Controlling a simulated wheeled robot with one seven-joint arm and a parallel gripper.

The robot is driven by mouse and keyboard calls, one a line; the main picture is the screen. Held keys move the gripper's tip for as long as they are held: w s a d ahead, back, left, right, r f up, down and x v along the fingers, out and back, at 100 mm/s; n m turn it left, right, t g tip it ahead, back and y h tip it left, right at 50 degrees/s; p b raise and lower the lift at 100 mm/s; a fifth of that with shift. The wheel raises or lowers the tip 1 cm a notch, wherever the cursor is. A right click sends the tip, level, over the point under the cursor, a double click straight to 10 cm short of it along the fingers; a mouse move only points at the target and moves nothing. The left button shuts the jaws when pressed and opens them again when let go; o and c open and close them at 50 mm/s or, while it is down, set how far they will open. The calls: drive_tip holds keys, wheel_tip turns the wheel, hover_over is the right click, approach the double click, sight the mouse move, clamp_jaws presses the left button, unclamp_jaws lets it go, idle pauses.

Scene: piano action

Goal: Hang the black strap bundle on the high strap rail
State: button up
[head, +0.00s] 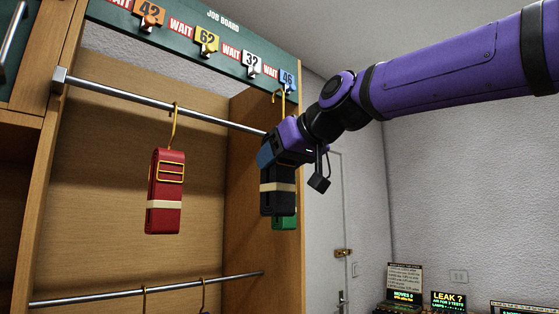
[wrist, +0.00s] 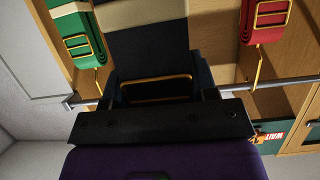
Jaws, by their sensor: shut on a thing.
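The black strap bundle (head: 277,203), with a beige band, hangs upright from my gripper (head: 272,152) at the right end of the high strap rail (head: 160,107). My gripper is shut on its upper part; the bundle's gold buckle (wrist: 156,82) shows between the jaws in the wrist view. A gold hook (head: 279,95) rises above my gripper, higher than the rail in the head view. I cannot tell whether it touches the rail. My gripper hides the rail's right end in the head view; the rail also shows in the wrist view (wrist: 290,80).
A red strap bundle (head: 166,185) hangs from the high rail to the left. A green bundle (head: 286,222) is mostly hidden behind the black one; it hangs by the rail in the wrist view (wrist: 75,45). A lower rail (head: 110,293) and job board (head: 190,18) are nearby.

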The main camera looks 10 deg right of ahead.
drive_tip(key=a+r+x, duration=0.1)
drive_tip(key=r+x, duration=0.1)
drive_tip(key=x, duration=1.2)
drive_tip(key=shift+w+r, duration=0.3)
idle(1.1)
drive_tip(key=o, duration=1.1)
drive_tip(key=shift+f, duration=0.1)
drive_tip(key=shift+d, duration=0.1)
drive_tip(key=v, duration=1.1)
drive_tip(key=s+d+f+m+g+h, duration=0.2)
drive_tip(key=s+d+f, duration=0.6)
drive_tip(key=f, duration=0.3)
drive_tip(key=s+d+f+m+g+h, duration=0.2)
drive_tip(key=s+d+f, duration=0.5)
drive_tip(key=f, duration=0.5)
drive_tip(key=s+d+f+m+g+h, duration=0.2)
drive_tip(key=s+d+f+h, duration=0.1)
drive_tip(key=s+d+f, duration=0.5)
drive_tip(key=s+f, duration=0.3)
drive_tip(key=f, duration=0.1)
drive_tip(key=shift+d+m, duration=0.3)
drive_tip(key=shift+m, duration=0.1)
drive_tip(key=shift+f, duration=0.1)
